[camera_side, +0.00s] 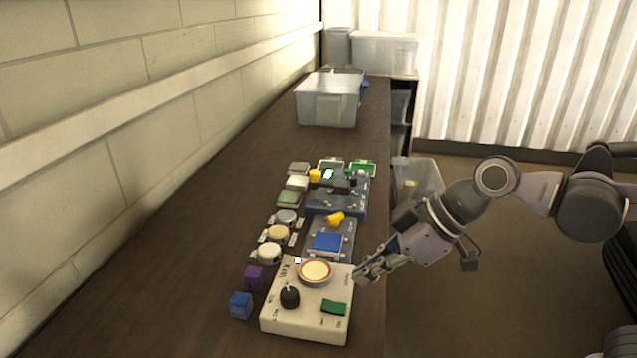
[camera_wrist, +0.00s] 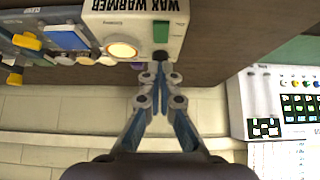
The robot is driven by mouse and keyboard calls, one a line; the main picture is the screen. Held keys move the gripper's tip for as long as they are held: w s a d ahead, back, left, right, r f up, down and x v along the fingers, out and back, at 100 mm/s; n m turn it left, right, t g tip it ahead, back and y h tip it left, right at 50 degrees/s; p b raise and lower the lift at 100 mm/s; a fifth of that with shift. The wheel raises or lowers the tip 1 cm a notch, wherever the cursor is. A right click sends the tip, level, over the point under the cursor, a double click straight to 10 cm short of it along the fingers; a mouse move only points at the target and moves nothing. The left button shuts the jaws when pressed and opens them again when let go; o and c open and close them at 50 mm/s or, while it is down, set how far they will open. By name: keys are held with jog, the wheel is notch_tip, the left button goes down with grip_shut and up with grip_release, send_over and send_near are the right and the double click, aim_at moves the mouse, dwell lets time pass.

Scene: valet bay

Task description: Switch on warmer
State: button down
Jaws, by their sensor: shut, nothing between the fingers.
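The warmer is a cream box (camera_side: 275,321) at the near end of the bench, with a round cream disc (camera_side: 314,271) ringed in orange, a black knob (camera_side: 290,298) and a green rocker switch (camera_side: 334,308). In the wrist view the box (camera_wrist: 133,28) reads "WAX WARMER"; the disc (camera_wrist: 121,50) looks bright, and the green switch (camera_wrist: 170,36) and knob (camera_wrist: 161,57) show. I cannot tell which way the switch is tipped. My gripper (camera_side: 362,274) is shut and empty, at the box's right edge in the side view. In the wrist view its fingertips (camera_wrist: 161,76) appear just below the knob; contact is unclear.
Beyond the warmer stand a blue-buttoned unit (camera_side: 328,242) with a yellow knob and a dark blue unit (camera_side: 335,203). Round pots (camera_side: 269,253), a purple cube (camera_side: 254,277) and a blue cube (camera_side: 241,305) lie to the left. A clear bin (camera_side: 328,108) stands farther back.

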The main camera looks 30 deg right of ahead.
jog(key=s+d+r, duration=0.4)
jog(key=r, duration=0.1)
jog(key=shift+s+d, duration=0.25)
dwell(0.3)
jog(key=w+d+f+m+t+h, duration=0.1)
jog(key=w+d+f+m+h, duration=0.1)
jog(key=d+f+m+h, duration=0.3)
jog(key=d+f+m, duration=0.4)
jog(key=d, duration=0.3)
jog(key=shift+d+t, duration=0.2)
jog(key=shift+t, duration=0.2)
dwell(0.5)
